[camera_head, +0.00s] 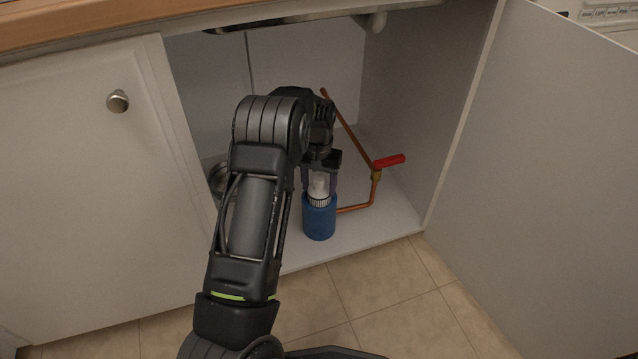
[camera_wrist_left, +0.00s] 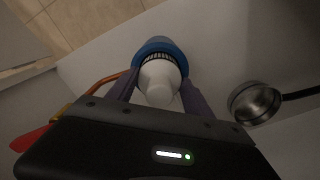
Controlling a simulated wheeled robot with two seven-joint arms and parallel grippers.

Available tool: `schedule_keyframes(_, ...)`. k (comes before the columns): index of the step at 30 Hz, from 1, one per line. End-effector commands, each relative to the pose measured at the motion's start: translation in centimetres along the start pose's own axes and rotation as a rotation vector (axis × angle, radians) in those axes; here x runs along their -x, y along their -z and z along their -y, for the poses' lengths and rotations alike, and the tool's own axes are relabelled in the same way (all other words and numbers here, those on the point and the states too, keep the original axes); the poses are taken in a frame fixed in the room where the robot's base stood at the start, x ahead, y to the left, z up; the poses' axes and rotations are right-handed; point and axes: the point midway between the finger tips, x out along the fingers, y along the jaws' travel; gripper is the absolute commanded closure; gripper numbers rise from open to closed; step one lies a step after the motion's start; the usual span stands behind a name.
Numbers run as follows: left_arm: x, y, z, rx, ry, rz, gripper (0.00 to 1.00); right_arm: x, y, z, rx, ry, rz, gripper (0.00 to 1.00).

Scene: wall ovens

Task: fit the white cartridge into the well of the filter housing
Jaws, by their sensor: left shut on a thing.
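The white cartridge (camera_head: 319,187) stands upright at the mouth of the blue filter housing (camera_head: 319,222), which stands on the cabinet floor. Its ribbed lower band shows just at the housing's rim; how deep it sits is hidden. My left gripper (camera_head: 318,183) reaches down from above and is shut on the cartridge. In the left wrist view the cartridge (camera_wrist_left: 160,82) lies between the two purple fingers, with the blue housing (camera_wrist_left: 158,46) around its far end. My right gripper is not in view.
A copper pipe (camera_head: 358,208) with a red-handled valve (camera_head: 389,161) runs right of the housing. A metal pan-like object (camera_wrist_left: 254,103) lies on the other side. The closed left door (camera_head: 90,180), open right door (camera_head: 550,190) and basin overhead bound the space.

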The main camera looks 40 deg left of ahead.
Motion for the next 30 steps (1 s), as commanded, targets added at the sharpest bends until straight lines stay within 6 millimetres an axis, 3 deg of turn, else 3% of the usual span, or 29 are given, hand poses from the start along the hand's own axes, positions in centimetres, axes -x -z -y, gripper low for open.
schedule_keyframes(5,-0.2,0.0,0.0,0.000,0.000,-0.001,1.00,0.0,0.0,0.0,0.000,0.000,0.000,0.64)
schedule_keyframes(6,-0.2,0.0,0.0,0.000,0.000,0.000,0.38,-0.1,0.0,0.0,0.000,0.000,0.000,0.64)
schedule_keyframes(12,-0.2,0.0,0.0,0.000,0.000,0.000,0.22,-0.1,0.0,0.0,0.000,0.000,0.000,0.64)
schedule_keyframes(23,0.1,0.0,0.0,0.000,0.000,-0.001,0.19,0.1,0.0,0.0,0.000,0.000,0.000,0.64)
schedule_keyframes(30,3.1,0.1,-0.1,-0.001,-0.001,-0.002,0.19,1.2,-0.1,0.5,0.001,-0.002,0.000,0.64)
